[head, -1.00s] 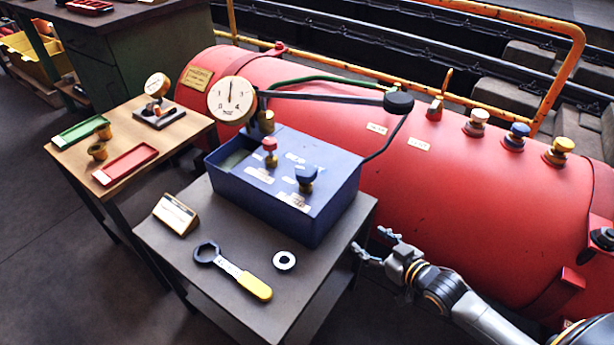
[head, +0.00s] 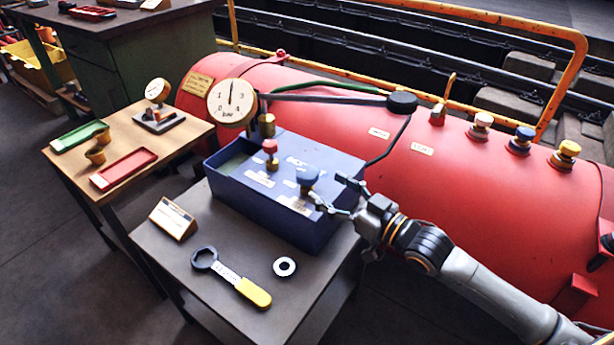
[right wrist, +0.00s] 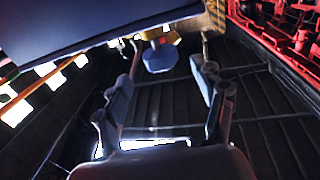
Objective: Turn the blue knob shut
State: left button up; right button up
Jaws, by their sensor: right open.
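The blue knob (head: 307,176) stands on a brass stem near the right front corner of the blue box's top, beside a white label. It also shows in the right wrist view (right wrist: 158,60), beyond and between the fingertips. My right gripper (head: 328,190) is open, reaching in from the right at the box's right end. Its fingertips are close to the knob, one toward the back and one toward the front. I cannot tell whether they touch it. The blue box (head: 310,235) sits on the grey table. My left gripper is not in view.
A red knob (head: 270,147) and a gauge (head: 232,102) stand near the blue knob. A yellow-handled wrench (head: 235,280) and a washer (head: 284,267) lie on the table front.

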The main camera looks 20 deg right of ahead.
aim_at(316, 181)
jog(key=x, duration=0.5)
jog(key=shift+a+b, duration=0.1)
jog(key=shift+b, duration=0.25)
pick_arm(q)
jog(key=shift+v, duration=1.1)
pick_arm(e)
jog(key=shift+x, duration=0.9)
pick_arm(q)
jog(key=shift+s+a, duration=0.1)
pick_arm(e)
jog(key=c, duration=1.2)
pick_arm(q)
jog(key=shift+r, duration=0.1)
pick_arm(e)
jog(key=shift+o, duration=0.2)
